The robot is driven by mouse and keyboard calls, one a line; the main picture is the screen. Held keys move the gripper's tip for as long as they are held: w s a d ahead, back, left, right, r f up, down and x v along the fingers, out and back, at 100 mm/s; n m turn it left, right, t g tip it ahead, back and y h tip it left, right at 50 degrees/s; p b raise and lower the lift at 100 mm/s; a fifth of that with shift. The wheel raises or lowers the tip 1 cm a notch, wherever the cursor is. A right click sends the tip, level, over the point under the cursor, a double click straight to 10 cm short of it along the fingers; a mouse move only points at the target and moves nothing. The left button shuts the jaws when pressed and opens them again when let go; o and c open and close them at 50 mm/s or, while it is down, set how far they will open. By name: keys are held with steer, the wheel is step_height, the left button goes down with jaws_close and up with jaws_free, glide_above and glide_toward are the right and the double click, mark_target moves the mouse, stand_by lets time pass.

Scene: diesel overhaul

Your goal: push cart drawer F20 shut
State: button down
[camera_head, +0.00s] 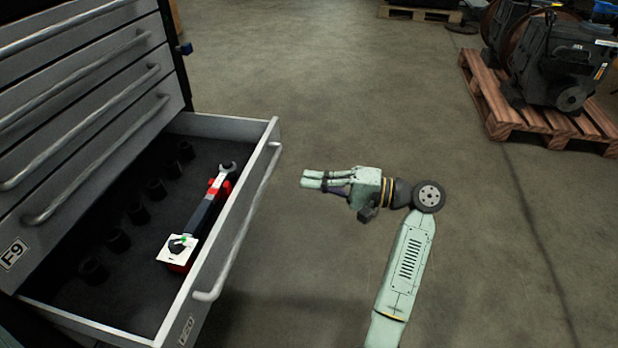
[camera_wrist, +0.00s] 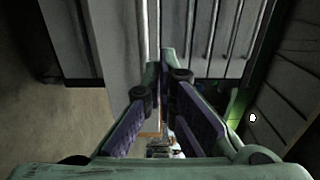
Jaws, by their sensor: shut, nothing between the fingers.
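Cart drawer F20 (camera_head: 222,240) is the lowest drawer in the head view and is pulled out far, with its label on the lower front edge. It has a long grey handle (camera_head: 240,228). Inside lie a red and black wrench-like tool (camera_head: 205,215) and several dark round sockets. My gripper (camera_head: 306,179) is shut and empty, to the right of the drawer front and apart from it, fingers pointing left toward it. In the wrist view the fingers (camera_wrist: 163,75) are close together before grey panels and bars.
The closed drawers above, one labelled F9 (camera_head: 14,254), stand at the left with protruding handles. A wooden pallet (camera_head: 535,122) with dark machinery is at the upper right. The concrete floor between the cart and pallet is clear.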

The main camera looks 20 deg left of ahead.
steer(key=x, duration=1.1)
steer(key=shift+s+a+b, duration=0.15)
steer(key=shift+a+b, duration=0.15)
steer(key=shift+b, duration=0.1)
steer(key=shift+a, duration=0.1)
steer(key=p+x, duration=0.4)
steer(key=x, duration=2)
steer(key=shift+s+a, duration=0.25)
steer(key=shift+a, duration=0.1)
